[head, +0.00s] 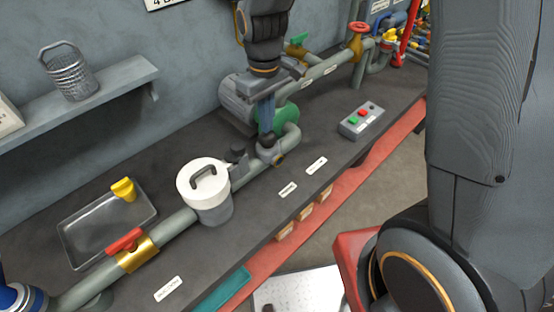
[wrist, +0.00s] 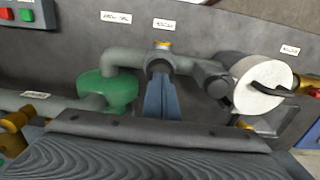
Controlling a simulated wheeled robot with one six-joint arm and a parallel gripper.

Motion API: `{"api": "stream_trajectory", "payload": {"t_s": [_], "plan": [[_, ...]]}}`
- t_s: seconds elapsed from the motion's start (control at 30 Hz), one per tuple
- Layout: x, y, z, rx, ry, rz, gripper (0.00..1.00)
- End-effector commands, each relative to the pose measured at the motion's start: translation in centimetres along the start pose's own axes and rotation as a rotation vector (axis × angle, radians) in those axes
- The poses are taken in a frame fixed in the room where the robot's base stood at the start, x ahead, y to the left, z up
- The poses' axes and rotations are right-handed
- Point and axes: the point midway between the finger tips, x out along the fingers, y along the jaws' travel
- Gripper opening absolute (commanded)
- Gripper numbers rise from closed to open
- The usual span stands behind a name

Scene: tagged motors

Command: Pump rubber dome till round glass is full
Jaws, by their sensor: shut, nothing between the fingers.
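My gripper (head: 266,136) is shut and points down at a pipe fitting between the green pump casing and the white-lidded strainer pot. In the wrist view its closed blue-grey fingers (wrist: 158,75) end at a dark round part on top of the fitting, which looks like the rubber dome (wrist: 150,64). The fingers hide most of the dome, and I cannot tell whether they touch or press it. A small brass-rimmed round fitting, apparently the round glass (head: 279,159), sits on the front side. It also shows in the wrist view (wrist: 163,44), nearly edge-on, so its fill level cannot be read.
The white-lidded pot (head: 210,207) stands left of my gripper and the green pump casing (head: 285,118) behind it. A button box (head: 361,120) is at right. A red-handled valve (head: 128,243) and metal tray (head: 92,238) are at left. The bench front is mostly clear.

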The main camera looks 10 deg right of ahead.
Motion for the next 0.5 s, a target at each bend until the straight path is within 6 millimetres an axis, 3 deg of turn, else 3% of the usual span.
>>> {"api": "stream_trajectory", "payload": {"t_s": [0.5], "plan": [[1.4, 0.0, 0.0, 0.0, -0.001, 0.0, 0.0]]}}
